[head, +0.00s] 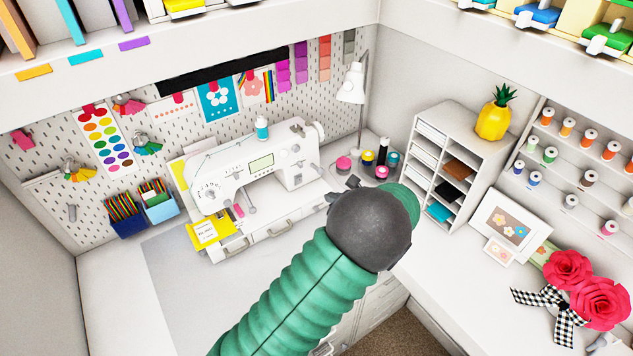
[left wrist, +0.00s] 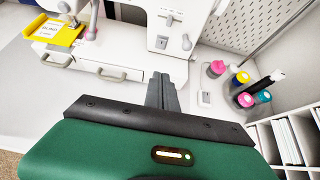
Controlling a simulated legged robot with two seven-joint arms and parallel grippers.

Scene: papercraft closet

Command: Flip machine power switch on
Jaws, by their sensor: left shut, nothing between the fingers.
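The white sewing machine (head: 255,165) stands on the desk against the pegboard, and its lower right part fills the top of the left wrist view (left wrist: 140,18). My left gripper (head: 333,197) is in front of the machine's right end, mostly hidden behind my own arm in the head view. In the left wrist view the left gripper (left wrist: 161,78) is shut and empty, its tips pointing at the machine's lower right area. My right gripper is not in view.
Thread spools (head: 367,160) stand right of the machine, near a small white plate (left wrist: 204,98). A white cubby shelf (head: 445,150) bounds the right side. A yellow card (head: 208,232) lies front left. The desk in front of the machine is largely clear.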

